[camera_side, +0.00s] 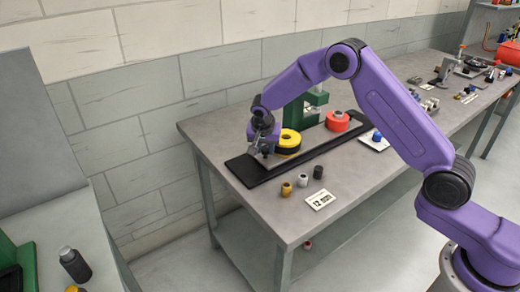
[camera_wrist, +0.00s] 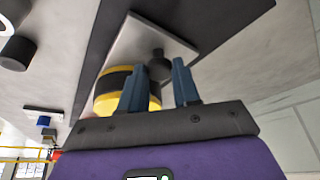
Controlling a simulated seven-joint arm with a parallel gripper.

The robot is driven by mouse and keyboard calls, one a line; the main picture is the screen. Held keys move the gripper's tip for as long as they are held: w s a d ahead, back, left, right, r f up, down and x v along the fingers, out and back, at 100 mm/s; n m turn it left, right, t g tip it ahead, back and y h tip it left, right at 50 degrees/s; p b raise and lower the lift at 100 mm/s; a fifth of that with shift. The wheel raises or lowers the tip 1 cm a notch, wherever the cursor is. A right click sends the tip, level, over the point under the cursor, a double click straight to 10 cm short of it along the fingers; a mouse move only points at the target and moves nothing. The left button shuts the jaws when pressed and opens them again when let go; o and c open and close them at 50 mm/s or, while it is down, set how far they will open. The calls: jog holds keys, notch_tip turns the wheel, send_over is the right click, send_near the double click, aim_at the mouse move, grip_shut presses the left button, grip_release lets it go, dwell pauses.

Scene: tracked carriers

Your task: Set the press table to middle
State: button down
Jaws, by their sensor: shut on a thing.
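The press table looks like a light grey plate (camera_wrist: 128,45) with a dark knob (camera_wrist: 157,58), on a long black track (camera_side: 250,173) in the side view. My gripper (camera_side: 264,148) is low over the track's left end. In the wrist view my gripper's (camera_wrist: 158,76) two blue-grey fingers stand either side of the knob and are shut on it. A yellow and black round piece (camera_side: 289,137) is close beside my gripper, and it shows left of the fingers in the wrist view (camera_wrist: 110,82). A green press frame (camera_side: 294,112) stands behind the track. My gripper hides much of the plate in the side view.
A red round piece (camera_side: 337,121) sits further right along the track. A white card with a blue piece (camera_side: 377,136) is to the right. The grey bench (camera_side: 222,132) is bare at its left end.

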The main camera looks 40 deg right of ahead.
jog(key=c, duration=0.8)
grip_release()
jog(key=v, duration=1.7)
jog(key=shift+r, duration=0.2)
jog(key=shift+s+a, duration=0.1)
jog(key=shift+s, duration=0.05)
jog(key=s+a+n+g+y, duration=0.1)
jog(key=s+a+n+y, duration=0.15)
jog(key=s+n, duration=1.25)
jog(key=s+d+n, duration=0.2)
jog(key=s, duration=0.6)
jog(key=s+d+f+n+g, duration=0.1)
jog(key=s+d+n, duration=0.1)
jog(key=s, duration=0.7)
jog(key=s+d+f+n+g+y, duration=0.1)
jog(key=s+d, duration=0.3)
jog(key=s, duration=0.5)
jog(key=shift+s+f+n, duration=0.15)
jog(key=shift+f+n, duration=0.05)
jog(key=shift+n, duration=0.6)
